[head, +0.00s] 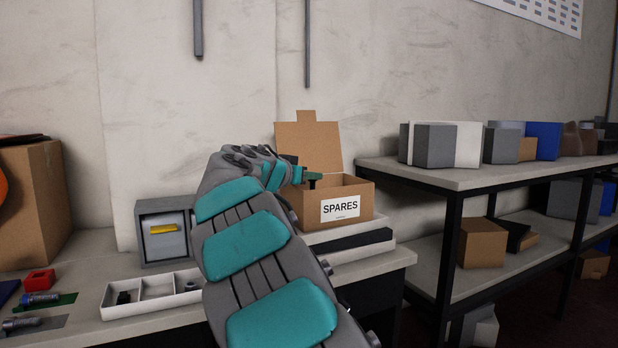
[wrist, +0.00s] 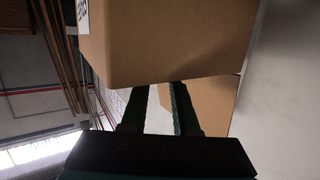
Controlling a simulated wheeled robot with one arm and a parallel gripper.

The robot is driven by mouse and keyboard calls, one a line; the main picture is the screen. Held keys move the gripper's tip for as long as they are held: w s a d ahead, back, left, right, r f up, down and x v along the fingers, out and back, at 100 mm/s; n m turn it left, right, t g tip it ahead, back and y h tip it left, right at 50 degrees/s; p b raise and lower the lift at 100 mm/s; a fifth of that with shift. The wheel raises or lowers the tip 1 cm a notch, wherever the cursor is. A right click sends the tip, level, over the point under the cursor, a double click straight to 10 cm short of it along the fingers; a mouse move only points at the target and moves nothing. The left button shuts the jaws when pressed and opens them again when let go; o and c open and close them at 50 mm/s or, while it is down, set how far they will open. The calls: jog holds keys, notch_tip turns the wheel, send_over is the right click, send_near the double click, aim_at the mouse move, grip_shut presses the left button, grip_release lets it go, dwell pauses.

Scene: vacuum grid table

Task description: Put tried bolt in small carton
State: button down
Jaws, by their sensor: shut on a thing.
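The small carton (head: 361,196) is brown, labelled SPARES, with its lid flap raised at the back. It stands on a stack at the right end of the table. My gripper (head: 312,179) is at the carton's open top, by its left part. In the wrist view the carton (wrist: 165,45) fills the upper middle and hides the tips of my dark green fingers (wrist: 158,100). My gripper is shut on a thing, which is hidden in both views. Two grey bolts lie at the table's far left, one on a green patch (head: 42,298) and one on a grey patch (head: 20,323).
A white compartment tray (head: 150,310) with small parts stands left of my arm. Behind it is a grey box with a yellow bar (head: 165,229). A red block (head: 39,280) is at the left. A shelf (head: 460,178) with boxes stands right.

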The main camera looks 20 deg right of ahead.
jog(key=shift+f+b, duration=0.25)
jog(key=shift+b, duration=0.1)
jog(key=c, duration=0.7)
grip_release()
jog(key=shift+o, duration=0.2)
jog(key=shift+r, duration=0.1)
jog(key=r+v, duration=0.1)
jog(key=v, duration=1.1)
jog(key=shift+p, duration=0.35)
